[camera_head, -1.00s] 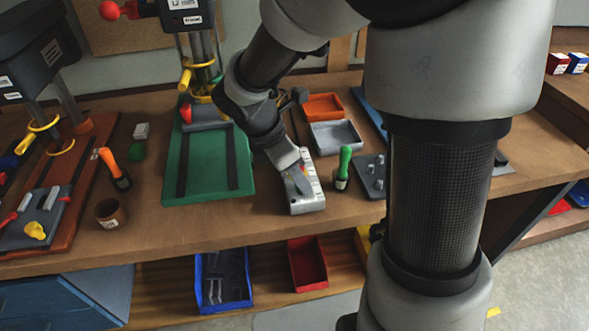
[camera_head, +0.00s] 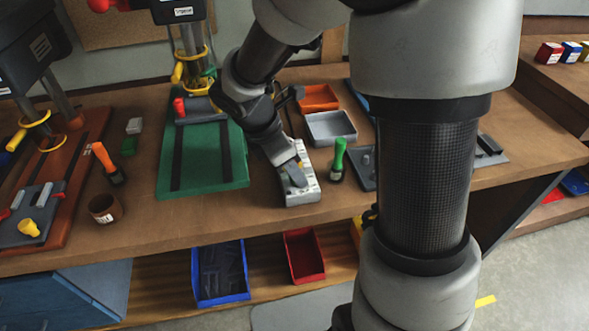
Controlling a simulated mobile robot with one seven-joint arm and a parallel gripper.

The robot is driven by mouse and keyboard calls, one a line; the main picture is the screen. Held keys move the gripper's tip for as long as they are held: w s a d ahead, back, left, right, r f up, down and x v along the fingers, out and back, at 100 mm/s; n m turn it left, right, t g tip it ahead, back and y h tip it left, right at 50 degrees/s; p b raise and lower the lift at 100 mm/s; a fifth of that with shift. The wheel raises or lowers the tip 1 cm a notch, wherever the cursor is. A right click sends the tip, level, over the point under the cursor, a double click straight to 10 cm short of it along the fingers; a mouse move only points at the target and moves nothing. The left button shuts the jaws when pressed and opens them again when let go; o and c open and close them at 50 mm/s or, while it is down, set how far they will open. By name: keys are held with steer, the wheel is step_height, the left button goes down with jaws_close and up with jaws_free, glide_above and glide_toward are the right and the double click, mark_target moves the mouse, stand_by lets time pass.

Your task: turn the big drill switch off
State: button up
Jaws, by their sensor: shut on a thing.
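A long pale grey switch box (camera_head: 302,198) lies on the bench between the green drill base and a green-handled tool. Small markings or switches run along its top, too small to read. My gripper (camera_head: 296,177) reaches down onto the box's top and is shut there on what appears to be a switch. The fingers hide the switch, so its position cannot be told. A drill press (camera_head: 182,12) with a green base (camera_head: 208,178) stands left of the box. Another dark drill press (camera_head: 35,50) on a red-brown base (camera_head: 75,175) stands at far left.
The green-handled tool (camera_head: 339,155) stands close right of the box. A grey tray (camera_head: 331,127) and an orange tray (camera_head: 318,98) lie behind. An orange-handled tool (camera_head: 104,158) and a brown cup (camera_head: 105,209) are left. Blue (camera_head: 220,272) and red bins (camera_head: 304,256) sit below.

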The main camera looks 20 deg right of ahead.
steer(key=m+g+p, duration=0.1)
steer(key=m, duration=0.1)
steer(key=m+g+p, duration=0.1)
steer(key=m, duration=0.2)
steer(key=shift+w+r, duration=0.15)
steer(key=shift+w, duration=0.05)
steer(key=m+g+p, duration=0.1)
steer(key=m, duration=0.2)
steer(key=m+g+y+p, duration=0.1)
steer(key=m, duration=0.2)
steer(key=shift+w+d, duration=0.1)
steer(key=shift+w, duration=0.1)
steer(key=shift+m, duration=0.3)
steer(key=o, duration=0.7)
steer(key=shift+o, duration=0.2)
steer(key=p+v, duration=0.1)
steer(key=v, duration=1.6)
steer(key=shift+d+p, duration=0.25)
steer(key=shift+p, duration=0.15)
